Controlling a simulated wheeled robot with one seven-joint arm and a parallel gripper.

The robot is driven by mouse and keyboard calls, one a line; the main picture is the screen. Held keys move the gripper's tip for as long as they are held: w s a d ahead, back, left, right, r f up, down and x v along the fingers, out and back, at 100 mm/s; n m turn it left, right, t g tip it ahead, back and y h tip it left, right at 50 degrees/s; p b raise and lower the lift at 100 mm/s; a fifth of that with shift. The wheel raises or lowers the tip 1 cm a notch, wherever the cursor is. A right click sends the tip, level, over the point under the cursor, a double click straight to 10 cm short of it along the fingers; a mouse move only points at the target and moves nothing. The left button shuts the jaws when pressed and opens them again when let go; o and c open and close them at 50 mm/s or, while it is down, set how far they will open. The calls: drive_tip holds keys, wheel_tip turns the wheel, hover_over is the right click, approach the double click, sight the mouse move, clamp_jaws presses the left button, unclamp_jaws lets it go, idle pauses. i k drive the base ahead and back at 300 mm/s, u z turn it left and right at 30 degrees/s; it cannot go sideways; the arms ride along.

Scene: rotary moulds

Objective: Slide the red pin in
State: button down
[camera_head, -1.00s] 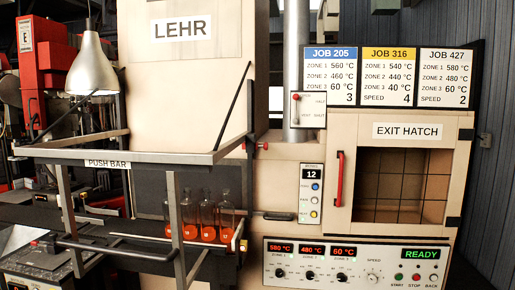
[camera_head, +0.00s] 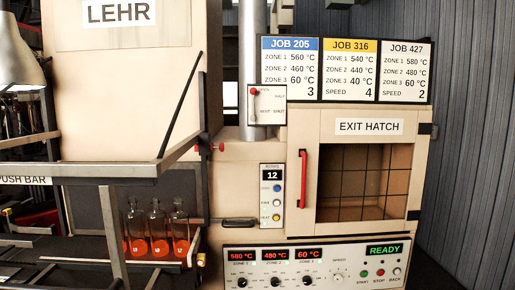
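A small red pin (camera_head: 217,147) shows at the right end of the grey push bar frame, beside the beige lehr body. It lies roughly level, with its red end pointing right. How deep it sits cannot be told from here. The push bar (camera_head: 24,181) with its label is at the left, part of a grey metal frame in front of the lehr (camera_head: 119,70). My gripper is not in view.
Glass bottles with orange bottoms (camera_head: 158,228) stand behind the frame. Right of them are a panel reading 12 (camera_head: 272,200), a control console (camera_head: 310,265) reading READY, and an exit hatch (camera_head: 304,190) with a red handle. Job cards hang above.

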sight(221, 146)
drive_tip(key=z, duration=0.05)
drive_tip(key=i, duration=0.85)
drive_tip(key=u, duration=0.6)
